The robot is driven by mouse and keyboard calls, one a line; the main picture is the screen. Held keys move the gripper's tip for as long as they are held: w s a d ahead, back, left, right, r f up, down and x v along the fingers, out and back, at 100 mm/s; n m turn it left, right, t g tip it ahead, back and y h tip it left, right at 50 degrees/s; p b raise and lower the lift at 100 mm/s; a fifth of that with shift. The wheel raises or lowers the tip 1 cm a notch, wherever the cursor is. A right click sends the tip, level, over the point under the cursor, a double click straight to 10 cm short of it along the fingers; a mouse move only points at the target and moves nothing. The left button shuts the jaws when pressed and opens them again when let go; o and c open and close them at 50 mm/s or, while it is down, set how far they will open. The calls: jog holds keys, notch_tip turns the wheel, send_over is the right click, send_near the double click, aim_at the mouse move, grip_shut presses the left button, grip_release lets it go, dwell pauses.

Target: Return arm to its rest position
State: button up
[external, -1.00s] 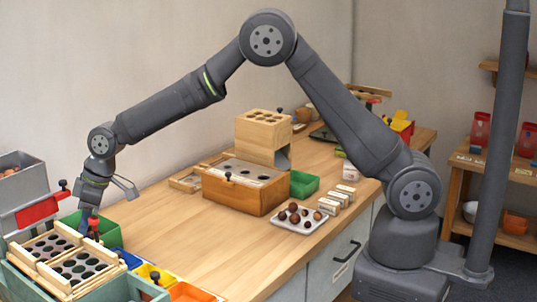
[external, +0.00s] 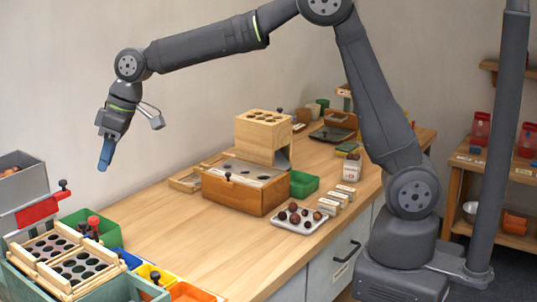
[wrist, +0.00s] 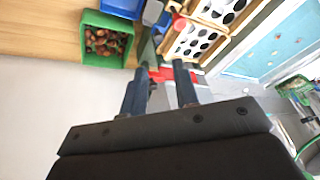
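My gripper (external: 106,155) hangs in the air above the left part of the bench, well clear of it, with blue fingertips pointing down. In the wrist view its two dark fingers (wrist: 158,88) stand apart with a visible gap and nothing held between them. My arm is raised and reaches from its base at the right out to the left.
At the lower left are boards with round holes (external: 82,268), a red-topped item (external: 93,221) and small coloured bins (external: 150,274). A wooden box (external: 240,192), a tray of chestnuts (external: 300,223) and a green bin (external: 303,183) stand mid-bench.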

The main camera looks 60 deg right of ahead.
jog(key=s+d+f+m+g+y, duration=0.2)
jog(key=d+f+m+y, duration=0.1)
jog(key=m, duration=1.1)
jog(key=shift+s+f+g+y, duration=0.2)
jog(key=shift+f+g+y, duration=0.2)
jog(key=shift+f+y, duration=0.4)
jog(key=shift+d+f, duration=0.1)
jog(key=o, duration=1.4)
jog(key=shift+s, duration=0.15)
jog(key=shift+o, duration=0.9)
jog(key=s+a+r+n+t+h, duration=0.1)
jog(key=s+a+n+t+h, duration=0.1)
jog(key=s+n, duration=0.4)
jog(key=shift+s+a+r+h, duration=0.35)
jog(key=shift+s+a+h, duration=0.25)
jog(key=shift+h, duration=0.4)
jog(key=x, duration=0.9)
jog(key=shift+f, duration=0.4)
